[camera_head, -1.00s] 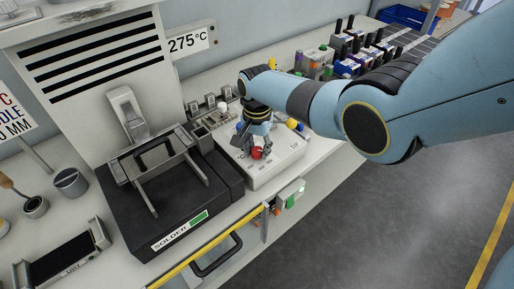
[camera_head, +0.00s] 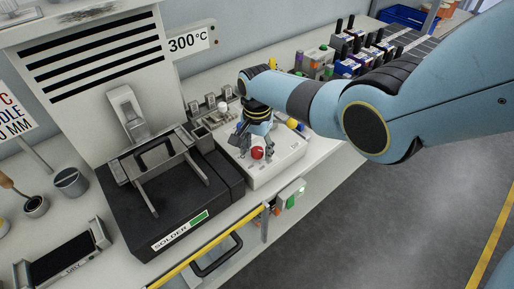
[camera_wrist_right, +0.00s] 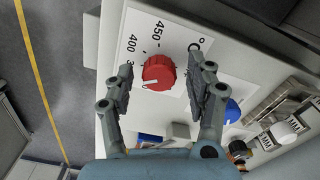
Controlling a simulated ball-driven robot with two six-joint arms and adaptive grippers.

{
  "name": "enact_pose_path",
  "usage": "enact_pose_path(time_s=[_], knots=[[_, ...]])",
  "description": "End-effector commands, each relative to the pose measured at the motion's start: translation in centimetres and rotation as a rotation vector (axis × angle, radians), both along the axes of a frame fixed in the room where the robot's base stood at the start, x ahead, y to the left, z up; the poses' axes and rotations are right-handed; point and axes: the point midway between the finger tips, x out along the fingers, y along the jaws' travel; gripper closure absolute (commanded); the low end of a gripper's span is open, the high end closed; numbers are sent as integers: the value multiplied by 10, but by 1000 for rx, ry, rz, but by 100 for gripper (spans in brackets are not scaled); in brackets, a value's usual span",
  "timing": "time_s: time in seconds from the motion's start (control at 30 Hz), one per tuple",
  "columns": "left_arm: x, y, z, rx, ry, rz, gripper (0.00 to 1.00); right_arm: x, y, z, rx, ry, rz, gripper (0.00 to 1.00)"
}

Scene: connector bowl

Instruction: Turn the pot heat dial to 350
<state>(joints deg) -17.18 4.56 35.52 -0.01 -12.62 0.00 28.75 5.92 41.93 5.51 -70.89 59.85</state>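The red heat dial (camera_wrist_right: 158,73) sits on a white panel with printed numbers; 400 and 450 are readable, and a number beginning with 3 is partly hidden. A small white mark shows on the dial's lower left edge. It also shows in the head view (camera_head: 257,153) on the white control box (camera_head: 283,164). My right gripper (camera_wrist_right: 160,88) is open, with one finger on each side of the dial and a visible gap on both sides. It also shows in the head view (camera_head: 254,146). The temperature sign (camera_head: 189,42) reads 300°C. My left gripper is out of view.
The black solder pot (camera_head: 160,205) stands left of the control box. A blue knob (camera_wrist_right: 231,110) sits near the right finger. A small box with a green button (camera_head: 290,194) hangs at the bench front. Connectors (camera_head: 350,60) stand at the back right.

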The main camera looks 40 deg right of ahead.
Motion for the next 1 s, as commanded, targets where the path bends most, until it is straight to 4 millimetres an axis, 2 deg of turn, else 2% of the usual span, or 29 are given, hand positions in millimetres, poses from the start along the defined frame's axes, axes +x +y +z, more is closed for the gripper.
enact_pose_path(time_s=[0.27, 0.43, 0.73, 0.9, 1.0], knots=[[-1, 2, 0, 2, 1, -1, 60, 0, 0, 8, 0, -1, 0, 45], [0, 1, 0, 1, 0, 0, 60, 0, 0, 32, -1, -4, 1, 45], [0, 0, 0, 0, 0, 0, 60, 1, 0, 97, -1, -4, 0, 45], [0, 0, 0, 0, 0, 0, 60, 0, 0, 116, -1, 0, 0, 45], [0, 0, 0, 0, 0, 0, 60, 0, 0, 119, 0, 1, 0, 45]])
